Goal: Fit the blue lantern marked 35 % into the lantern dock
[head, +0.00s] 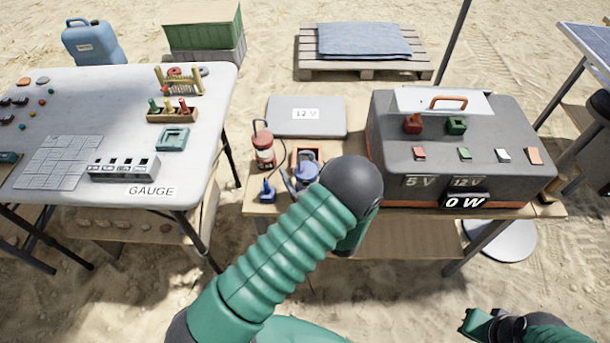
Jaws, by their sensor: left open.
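A blue lantern (304,174) stands near the front of the middle table, partly behind my left arm. Its mark is not readable. An orange box-like fixture (309,153), which looks like the lantern dock, is directly behind it. Whether the lantern is in it or only in front of it I cannot tell.
A red lantern (264,152) and a small blue piece (267,191) stand left of the blue lantern. A grey 12 V panel (285,108) lies behind. A large grey power case (460,150) reading 0 W fills the right. The left GAUGE table (215,105) stands across a gap.

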